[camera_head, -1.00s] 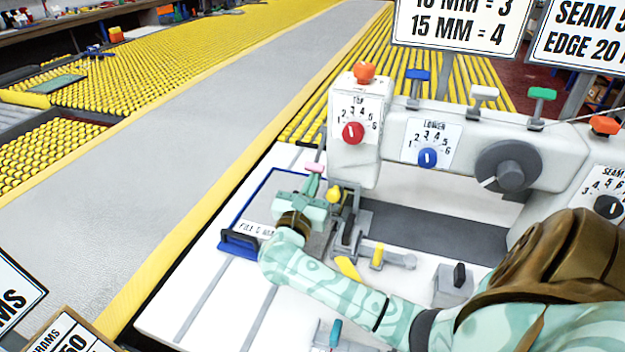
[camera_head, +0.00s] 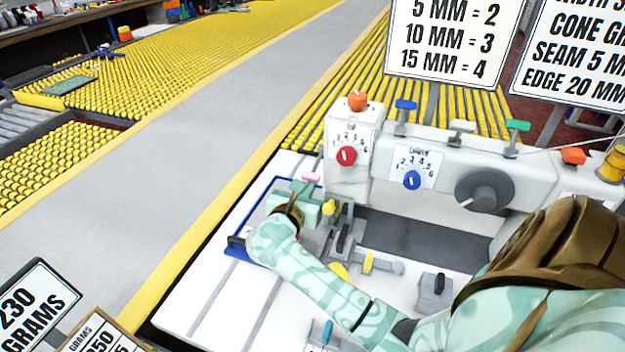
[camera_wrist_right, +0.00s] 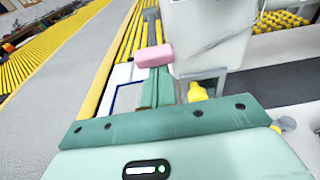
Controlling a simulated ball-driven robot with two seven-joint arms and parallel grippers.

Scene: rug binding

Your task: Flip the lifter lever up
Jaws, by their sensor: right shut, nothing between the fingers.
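A small pink handle (camera_head: 311,178), likely the lifter lever's, sits left of the white machine head, below its red dial. In the right wrist view the pink handle (camera_wrist_right: 153,56) lies just beyond my fingertips. My right gripper (camera_head: 304,188) is shut and empty. Its green fingers also show in the right wrist view (camera_wrist_right: 157,75), close together and pointing at the pink handle. I cannot tell whether they touch it. The lever's arm is hidden behind my fingers. My left gripper is not in view.
The white machine (camera_head: 440,165) carries a red dial (camera_head: 346,156), a blue dial (camera_head: 411,180) and a dark handwheel (camera_head: 484,191). A yellow knob (camera_head: 329,207) stands close right of my gripper. A blue-edged frame (camera_head: 236,247) lies to the left. The grey belt (camera_head: 150,180) beyond is clear.

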